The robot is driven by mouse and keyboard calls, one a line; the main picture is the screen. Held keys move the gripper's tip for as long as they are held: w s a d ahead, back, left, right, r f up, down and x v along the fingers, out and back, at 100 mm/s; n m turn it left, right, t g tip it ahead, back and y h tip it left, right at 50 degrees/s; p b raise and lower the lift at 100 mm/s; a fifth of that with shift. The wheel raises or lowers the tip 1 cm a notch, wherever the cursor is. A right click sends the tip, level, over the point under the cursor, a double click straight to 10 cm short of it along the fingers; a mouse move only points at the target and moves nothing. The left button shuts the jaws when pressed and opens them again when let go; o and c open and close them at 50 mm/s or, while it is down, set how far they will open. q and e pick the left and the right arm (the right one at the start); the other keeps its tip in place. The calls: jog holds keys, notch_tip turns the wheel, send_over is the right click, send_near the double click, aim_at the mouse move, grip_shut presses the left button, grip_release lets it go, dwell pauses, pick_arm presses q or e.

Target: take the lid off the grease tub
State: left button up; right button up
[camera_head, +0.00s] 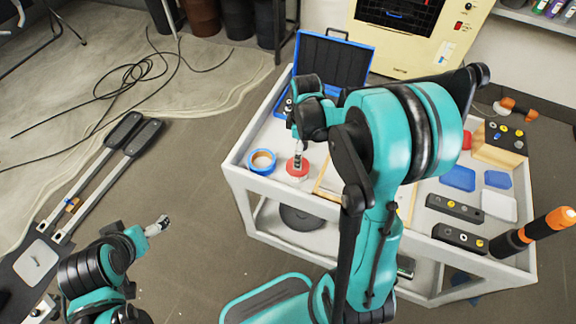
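A small round tub with a red lid (297,170), which looks like the grease tub, stands on the near left part of the white cart top. My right gripper (298,163) points down at the lid from above, its fingertips over or touching the middle of it. The fingers look close together, but the view is too small to tell whether they grip anything. My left gripper (164,222) is over the floor left of the cart, apart from everything; its finger opening is unclear.
A blue tape roll (262,161) lies just left of the tub. An open blue case (333,62) stands behind. My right arm hides the cart's middle. Blue trays (458,178), black blocks (454,208) and an orange-tipped tool (540,230) occupy the right side.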

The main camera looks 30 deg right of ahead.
jog(key=f+b, duration=0.1)
jog(key=f, duration=0.1)
jog(key=f+b, duration=0.1)
jog(key=f, duration=0.1)
jog(key=f+b, duration=0.1)
jog(key=f, duration=0.2)
jog(key=shift+w+a, duration=0.35)
jog(key=shift+r, duration=0.15)
jog(key=c, duration=1)
jog(key=shift+s, duration=0.15)
jog(key=c, duration=0.3)
